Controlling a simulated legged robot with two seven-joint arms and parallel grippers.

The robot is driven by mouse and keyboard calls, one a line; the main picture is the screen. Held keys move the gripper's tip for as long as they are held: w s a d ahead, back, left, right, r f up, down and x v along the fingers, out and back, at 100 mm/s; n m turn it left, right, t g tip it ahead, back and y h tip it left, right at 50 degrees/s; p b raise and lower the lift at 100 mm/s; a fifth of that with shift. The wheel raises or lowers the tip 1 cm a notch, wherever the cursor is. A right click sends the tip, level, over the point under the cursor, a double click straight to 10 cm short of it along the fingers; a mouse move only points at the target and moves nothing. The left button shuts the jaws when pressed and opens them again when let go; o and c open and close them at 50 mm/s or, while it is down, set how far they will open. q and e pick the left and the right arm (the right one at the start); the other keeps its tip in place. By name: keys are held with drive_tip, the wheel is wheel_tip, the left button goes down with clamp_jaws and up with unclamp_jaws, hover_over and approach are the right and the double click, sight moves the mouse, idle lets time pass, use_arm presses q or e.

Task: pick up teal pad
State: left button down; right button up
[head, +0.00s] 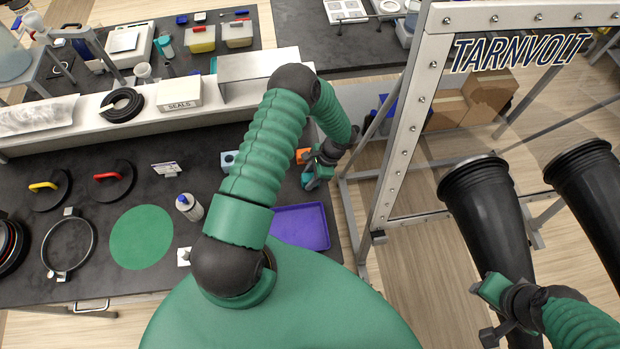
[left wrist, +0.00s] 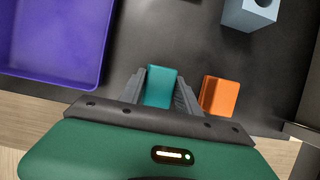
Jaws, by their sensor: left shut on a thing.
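The teal pad (left wrist: 160,87) is a small block between the two grey fingers of my left gripper (left wrist: 160,92) in the left wrist view. The fingers are shut on its two sides. In the head view my left gripper (head: 314,180) is low over the right end of the dark bench, and the pad is mostly hidden there. I cannot tell whether the pad still touches the bench. My right gripper (head: 484,312) is at the lower right of the head view, in front of a black glove sleeve; its fingers are not clear.
An orange block (left wrist: 220,95) lies just right of the pad. A blue-grey block with a hole (left wrist: 250,12) is farther off. A purple tray (left wrist: 55,45) is at left. A metal frame (head: 415,125) with black sleeves (head: 480,190) stands right of the bench (head: 100,285).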

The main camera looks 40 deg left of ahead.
sight(307, 177)
use_arm(q)
drive_tip(key=shift+w+a+r+b, duration=0.1)
drive_tip(key=shift+a+r+b, duration=0.15)
drive_tip(key=shift+r+b, duration=0.4)
drive_tip(key=shift+d+r+b, duration=0.15)
drive_tip(key=shift+r+b, duration=0.5)
drive_tip(key=shift+r, duration=0.25)
drive_tip(key=s+d+r+b, duration=0.2)
drive_tip(key=d+b, duration=0.3)
drive_tip(key=d, duration=1)
drive_tip(key=shift+s+d, duration=0.3)
drive_tip(key=shift+d, duration=0.05)
drive_tip(key=shift+f, duration=0.1)
